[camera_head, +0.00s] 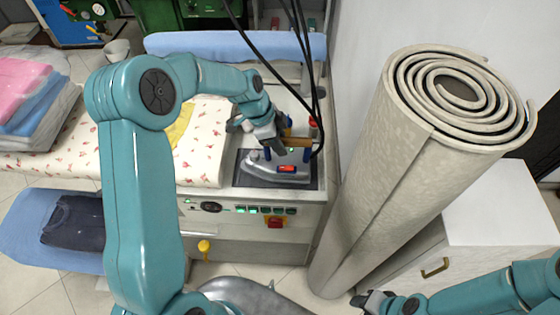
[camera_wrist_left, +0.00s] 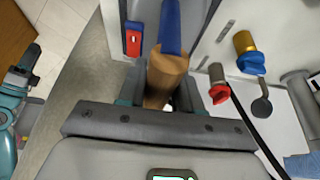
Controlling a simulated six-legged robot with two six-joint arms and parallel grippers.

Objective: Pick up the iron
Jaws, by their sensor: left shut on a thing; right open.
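The iron (camera_head: 265,171) has a grey body, a wooden handle (camera_head: 298,142) on blue posts and a red switch on its side. It is over the dark rest plate (camera_head: 310,183) on the pressing station; I cannot tell whether it touches the plate. My left gripper (camera_head: 281,143) is shut on the iron's handle. In the left wrist view the wooden handle (camera_wrist_left: 166,76) sits between the jaws, with a blue post beyond it. The fingertips are largely hidden there. My right gripper (camera_head: 370,299) is open and empty, low beside the rolled carpet.
A tall rolled carpet (camera_head: 375,190) stands right of the station. Black hoses (camera_head: 300,50) hang above the iron. A floral ironing board (camera_head: 80,130) lies left, with folded cloths (camera_head: 30,95). A white cabinet (camera_head: 500,205) stands right.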

